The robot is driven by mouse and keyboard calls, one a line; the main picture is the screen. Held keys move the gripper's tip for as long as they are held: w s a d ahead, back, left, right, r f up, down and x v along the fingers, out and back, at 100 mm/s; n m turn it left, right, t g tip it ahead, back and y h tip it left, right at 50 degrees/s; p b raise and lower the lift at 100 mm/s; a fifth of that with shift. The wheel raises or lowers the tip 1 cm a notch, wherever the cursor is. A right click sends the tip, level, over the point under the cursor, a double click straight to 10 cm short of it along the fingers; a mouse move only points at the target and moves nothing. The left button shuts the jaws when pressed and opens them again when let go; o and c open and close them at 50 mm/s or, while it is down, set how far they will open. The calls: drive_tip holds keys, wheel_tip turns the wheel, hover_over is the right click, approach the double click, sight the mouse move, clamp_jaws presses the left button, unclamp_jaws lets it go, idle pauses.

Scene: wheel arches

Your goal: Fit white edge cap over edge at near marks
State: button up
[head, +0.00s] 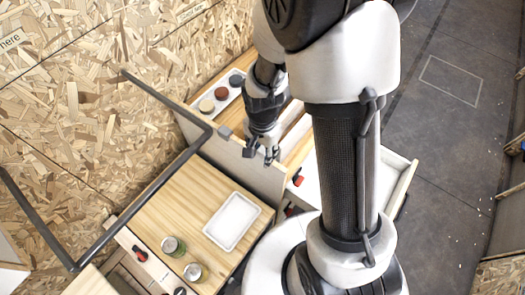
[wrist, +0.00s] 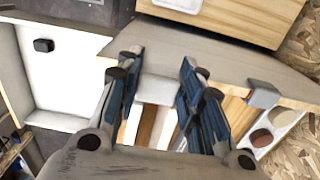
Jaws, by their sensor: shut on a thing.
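My gripper (head: 261,154) is down at the top edge of an upright grey panel (head: 240,163) in the head view. In the wrist view its two blue-padded fingers (wrist: 160,66) are shut on the white edge cap (wrist: 159,90), a small white block between them. The cap lies at the panel's edge (wrist: 225,72); I cannot tell whether it is seated over it or just above. A grey cap (wrist: 262,94) sits on the same edge, apart from my fingers; it also shows in the head view (head: 224,131). I cannot make out the marks.
A holder with several round pads (head: 221,93) lies behind the panel. On the wooden top in front are a white tray (head: 232,221) and two green-sided jars (head: 173,247). A dark rail (head: 160,180) crosses at the left. Open floor (head: 445,140) lies to the right.

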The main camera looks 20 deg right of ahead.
drive_tip(key=shift+f, duration=0.25)
drive_tip(key=shift+f+b, duration=0.3)
drive_tip(key=shift+b, duration=0.1)
drive_tip(key=shift+f, duration=0.15)
idle(0.4)
drive_tip(key=shift+f+b, duration=0.25)
drive_tip(key=shift+b, duration=0.1)
drive_tip(key=shift+s, duration=0.1)
drive_tip(key=shift+s+f, duration=0.1)
